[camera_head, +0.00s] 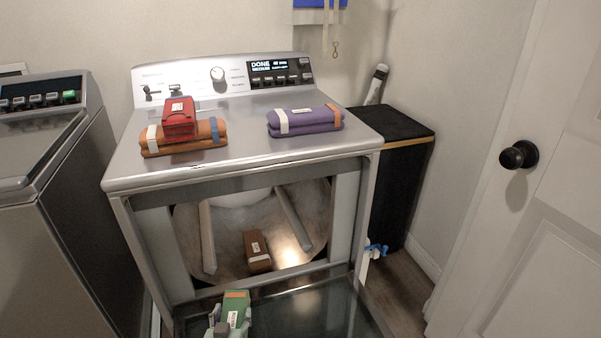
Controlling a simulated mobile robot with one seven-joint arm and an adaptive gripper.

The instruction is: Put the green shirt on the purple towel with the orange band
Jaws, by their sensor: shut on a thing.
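The green shirt (235,309) is a small folded bundle with an orange end and a white label, at the bottom of the head view. My gripper (228,330) is shut on it, low in front of the dryer's opening and above the lowered glass door. The lower part of the gripper is cut off by the picture edge. The purple towel (318,122) lies folded on the right of the dryer top. It has an orange band at its right end and a white band at its left. The shirt is well apart from the towel.
An orange towel (155,147) with a red folded shirt (179,118) on it lies on the left of the dryer top (240,155). A brown bundle (257,252) lies inside the drum. The open door (330,310) extends forward. A black hamper (400,180) stands right; a washer (45,190) stands left.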

